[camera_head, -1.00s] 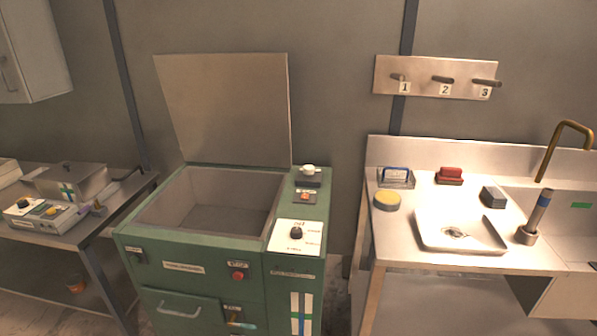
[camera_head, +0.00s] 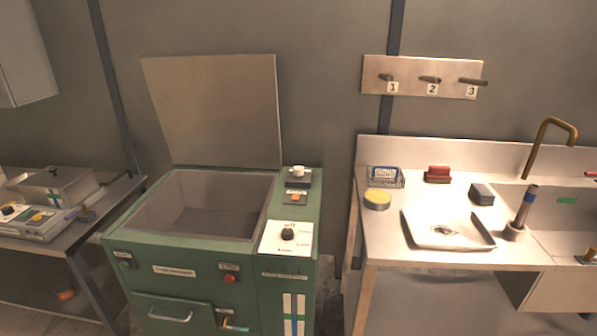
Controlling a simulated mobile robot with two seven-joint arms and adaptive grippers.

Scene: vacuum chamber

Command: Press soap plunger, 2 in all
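I cannot tell for sure which thing is the soap plunger. A small white knob (camera_head: 298,170) sits on a dark block at the back of the green machine. Neither of my grippers is in view.
The green machine (camera_head: 190,290) has its lid up. The counter holds a shallow tray (camera_head: 475,241), a yellow round tin (camera_head: 377,199), a red-topped block (camera_head: 438,173), a grey block (camera_head: 482,194), a blue-labelled item (camera_head: 384,176) and a brass faucet (camera_head: 545,140). A table (camera_head: 125,189) stands left.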

